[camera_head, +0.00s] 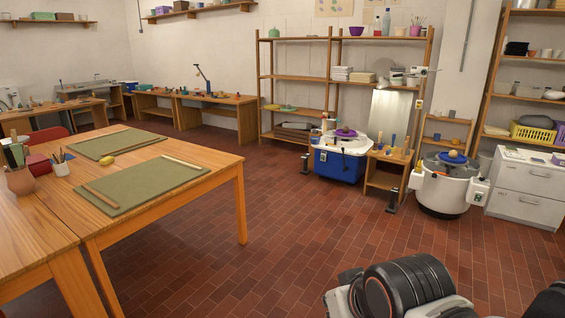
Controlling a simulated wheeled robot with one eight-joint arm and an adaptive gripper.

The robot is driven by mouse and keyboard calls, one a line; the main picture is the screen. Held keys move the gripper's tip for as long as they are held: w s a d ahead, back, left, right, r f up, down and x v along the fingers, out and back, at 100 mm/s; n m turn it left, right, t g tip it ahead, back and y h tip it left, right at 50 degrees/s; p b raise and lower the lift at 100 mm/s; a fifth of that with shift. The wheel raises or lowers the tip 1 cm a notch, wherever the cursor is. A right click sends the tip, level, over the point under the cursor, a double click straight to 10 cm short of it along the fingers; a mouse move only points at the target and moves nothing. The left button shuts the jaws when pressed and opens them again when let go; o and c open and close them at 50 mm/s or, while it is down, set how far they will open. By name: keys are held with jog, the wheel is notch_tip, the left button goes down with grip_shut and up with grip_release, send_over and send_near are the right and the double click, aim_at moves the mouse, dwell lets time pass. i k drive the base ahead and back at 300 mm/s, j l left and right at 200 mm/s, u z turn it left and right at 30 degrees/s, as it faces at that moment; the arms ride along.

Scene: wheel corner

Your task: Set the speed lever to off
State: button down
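Two pottery wheels stand in the right half of the head view. One has a blue body (336,166) and a white top, with a purple item on it. The other is a round white wheel (438,190) with a blue item on top and white boxes on its sides. A speed lever cannot be made out clearly on either wheel; they are too small and far away. My arm shows at the bottom right, well in front of both wheels. My gripper is not in view.
A wooden table (205,192) with green mats fills the left. A small wooden stand (383,180) is between the wheels, with dark upright pedal-like pieces nearby. A white drawer cabinet (526,188) stands at the right. The brick floor (300,235) in the middle is clear.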

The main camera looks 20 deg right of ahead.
aim_at(343, 149)
jog(key=i+l+z, duration=0.3)
jog(key=i, duration=0.2)
jog(key=i+l+z, duration=0.35)
jog(key=i, duration=0.2)
jog(key=i+z, duration=0.3)
jog(key=i, duration=2.4)
jog(key=i+u, duration=0.1)
jog(key=i, duration=0.35)
jog(key=i+l+u, duration=0.1)
jog(key=i, duration=0.4)
jog(key=i+l+u, duration=0.1)
jog(key=i, duration=0.35)
jog(key=i+l+u, duration=0.1)
jog(key=i+l, duration=0.15)
jog(key=i, duration=0.2)
jog(key=i+l+u, duration=0.7)
jog(key=i, duration=0.2)
